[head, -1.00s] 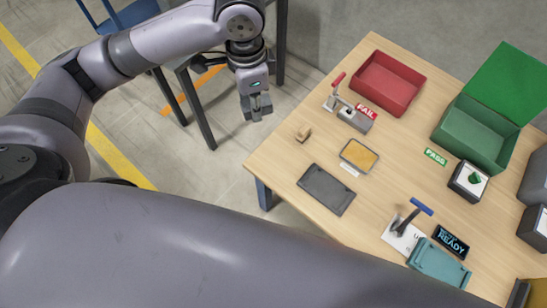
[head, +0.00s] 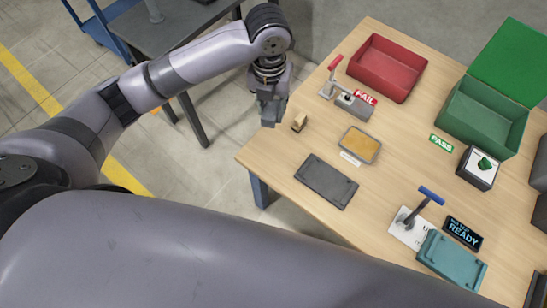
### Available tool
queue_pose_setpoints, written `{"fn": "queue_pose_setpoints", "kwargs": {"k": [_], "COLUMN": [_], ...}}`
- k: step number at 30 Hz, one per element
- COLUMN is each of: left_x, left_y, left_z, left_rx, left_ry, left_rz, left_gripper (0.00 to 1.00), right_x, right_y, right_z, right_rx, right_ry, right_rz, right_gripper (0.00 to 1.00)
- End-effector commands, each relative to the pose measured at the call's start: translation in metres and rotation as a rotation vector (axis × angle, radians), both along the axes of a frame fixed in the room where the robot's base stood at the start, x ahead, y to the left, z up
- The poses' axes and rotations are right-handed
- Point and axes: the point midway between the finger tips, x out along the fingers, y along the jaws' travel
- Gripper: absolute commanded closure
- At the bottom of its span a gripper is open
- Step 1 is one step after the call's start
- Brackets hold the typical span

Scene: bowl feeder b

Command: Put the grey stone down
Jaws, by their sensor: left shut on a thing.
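My left gripper (head: 270,112) points down beside the left edge of the wooden table (head: 255,157), near its back left part. It is shut on the grey stone, which is hard to tell from the grey fingers. A small tan block (head: 299,123) stands on the table just right of the gripper, apart from it. My right gripper is not in view.
A dark grey flat plate (head: 326,182) and a tray with a yellow-orange pad (head: 360,145) lie on the table. A red bin (head: 387,67), a FAIL-labelled clamp device (head: 352,100), a green bin (head: 484,116) and a teal plate (head: 452,261) stand farther right. Bare wood shows between them.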

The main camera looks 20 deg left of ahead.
Motion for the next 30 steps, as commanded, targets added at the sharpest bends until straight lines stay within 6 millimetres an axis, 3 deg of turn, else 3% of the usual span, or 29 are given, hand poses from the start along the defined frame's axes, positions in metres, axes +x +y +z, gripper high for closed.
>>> {"fn": "queue_pose_setpoints", "kwargs": {"k": [6,14,24,30], "left_x": [0.005,0.006,0.005,0.006], "left_y": [-0.006,-0.007,-0.007,-0.007], "left_z": [-0.023,-0.044,-0.134,-0.174], "left_rx": [0.010,0.016,0.016,0.016], "left_ry": [-0.001,0.003,0.004,0.000], "left_rz": [-0.315,-0.431,-0.430,-0.431], "left_gripper": [1.00,1.00,1.00,1.00], "right_x": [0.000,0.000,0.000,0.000], "right_y": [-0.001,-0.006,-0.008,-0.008], "right_z": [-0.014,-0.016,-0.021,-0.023], "right_rx": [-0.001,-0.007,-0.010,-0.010], "right_ry": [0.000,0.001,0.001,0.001], "right_rz": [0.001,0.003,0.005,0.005], "right_gripper": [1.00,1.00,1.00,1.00]}}
